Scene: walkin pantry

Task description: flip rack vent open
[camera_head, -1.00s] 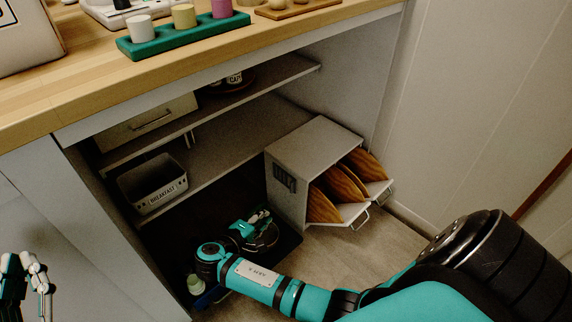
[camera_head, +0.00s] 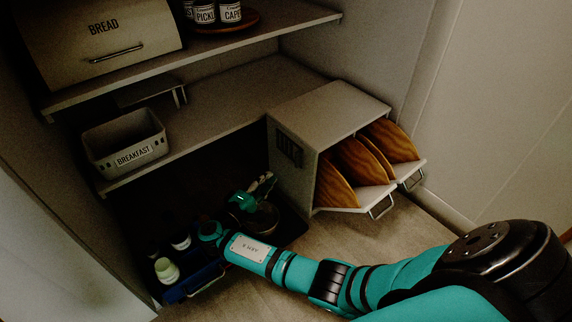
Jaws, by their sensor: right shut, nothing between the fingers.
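The rack is a pale box (camera_head: 335,103) on the floor of the cabinet, with its open front to the right. Its vent (camera_head: 288,147) is a dark slatted patch on the left side wall; whether its slats are open or shut is too small and dark to tell. My right arm reaches in from the right, low across the floor. My right gripper (camera_head: 263,184) is shut and empty, below and left of the vent and apart from it in the picture. It is partly lost in shadow. My left gripper is out of view.
Brown rounded items (camera_head: 358,160) fill the rack's tilted front trays, which have wire handles. A blue caddy (camera_head: 192,286) with bottles sits at the lower left. A breakfast bin (camera_head: 126,146) and a bread box (camera_head: 104,38) stand on shelves above. A wall is at right.

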